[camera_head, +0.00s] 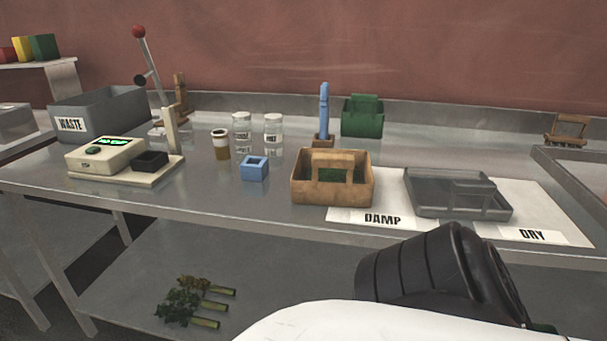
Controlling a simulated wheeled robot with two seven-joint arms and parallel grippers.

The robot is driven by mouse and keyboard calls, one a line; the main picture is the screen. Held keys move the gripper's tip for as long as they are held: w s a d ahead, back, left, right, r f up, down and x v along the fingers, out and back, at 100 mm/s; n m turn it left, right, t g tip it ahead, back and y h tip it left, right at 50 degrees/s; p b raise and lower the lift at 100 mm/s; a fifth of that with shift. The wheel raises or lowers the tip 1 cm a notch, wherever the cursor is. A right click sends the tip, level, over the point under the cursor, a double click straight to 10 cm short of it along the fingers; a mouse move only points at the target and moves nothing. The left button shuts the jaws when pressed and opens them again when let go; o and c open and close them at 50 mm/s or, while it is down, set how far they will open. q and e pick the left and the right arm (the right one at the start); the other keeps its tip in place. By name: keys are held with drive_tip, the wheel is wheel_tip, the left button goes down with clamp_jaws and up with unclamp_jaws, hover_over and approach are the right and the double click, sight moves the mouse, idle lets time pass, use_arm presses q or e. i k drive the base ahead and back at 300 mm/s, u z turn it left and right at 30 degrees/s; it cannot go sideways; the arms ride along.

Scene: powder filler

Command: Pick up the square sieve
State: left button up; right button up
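No thing here is labelled as a sieve, and I cannot tell for certain which one is the square sieve. A small blue square open-topped piece (254,169) stands upright near the table's front edge, left of the brown box. A grey see-through rectangular tray with a raised bar (458,193) lies on the white sheet at the right. Whether either has a mesh is too small to tell.
A brown handled box (332,178) stands near the DAMP label (382,219). Behind are two clear jars, an amber jar (220,144), a blue upright tool (324,115) and a green handled box (362,117). A scale (106,155) and grey WASTE bin (101,110) stand left.

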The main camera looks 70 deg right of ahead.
sight(325, 177)
drive_tip(key=i, duration=1.45)
drive_tip(key=z, duration=2)
